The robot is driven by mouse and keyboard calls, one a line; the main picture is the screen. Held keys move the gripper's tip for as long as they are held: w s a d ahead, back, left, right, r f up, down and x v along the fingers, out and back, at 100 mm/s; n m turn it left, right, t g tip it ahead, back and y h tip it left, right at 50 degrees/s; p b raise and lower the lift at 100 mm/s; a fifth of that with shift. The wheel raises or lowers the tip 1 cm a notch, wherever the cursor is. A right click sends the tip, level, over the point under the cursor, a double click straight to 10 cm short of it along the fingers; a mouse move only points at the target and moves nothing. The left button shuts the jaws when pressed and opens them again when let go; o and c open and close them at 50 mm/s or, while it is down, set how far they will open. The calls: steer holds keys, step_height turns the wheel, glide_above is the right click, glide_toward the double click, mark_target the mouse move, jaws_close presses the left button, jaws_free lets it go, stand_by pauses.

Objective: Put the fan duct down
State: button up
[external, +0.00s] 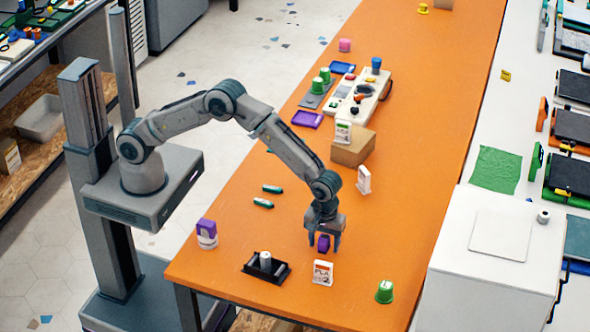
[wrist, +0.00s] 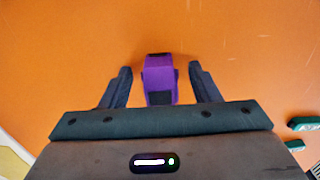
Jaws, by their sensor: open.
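The fan duct is a small purple block with dark openings (wrist: 159,80), on the orange table between my gripper's fingers in the wrist view. It also shows under my gripper in the external view (external: 323,243). My gripper (external: 323,246) points down over the table near its front end. In the wrist view my gripper (wrist: 160,88) is open, with a gap between each dark finger and the duct. The duct seems to rest on the tabletop, but its underside is hidden.
A white PLA card (external: 322,273) stands just in front of the duct. A black tray (external: 281,275) is to the left, a green cup (external: 385,291) to the right. Two green sticks (external: 272,188) lie behind left. A cardboard box (external: 353,148) stands farther back on the orange table (external: 220,270).

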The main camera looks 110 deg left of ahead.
mark_target(324, 237)
step_height(324, 237, up, 12)
steer(key=s+a+r+m, duration=0.1)
steer(key=s+r+m, duration=0.3)
steer(key=s+r, duration=0.3)
steer(key=s+a+m+t, duration=0.1)
steer(key=s+m, duration=0.6)
steer(key=s, duration=0.9)
steer(key=s+a+r+m+t, duration=0.1)
steer(key=s+m, duration=0.6)
steer(key=s, duration=0.8)
steer(key=shift+s+a+t+b, duration=0.3)
steer(key=shift+s+a+t, duration=0.05)
steer(key=shift+a+t, duration=0.15)
steer(key=shift+r, duration=0.1)
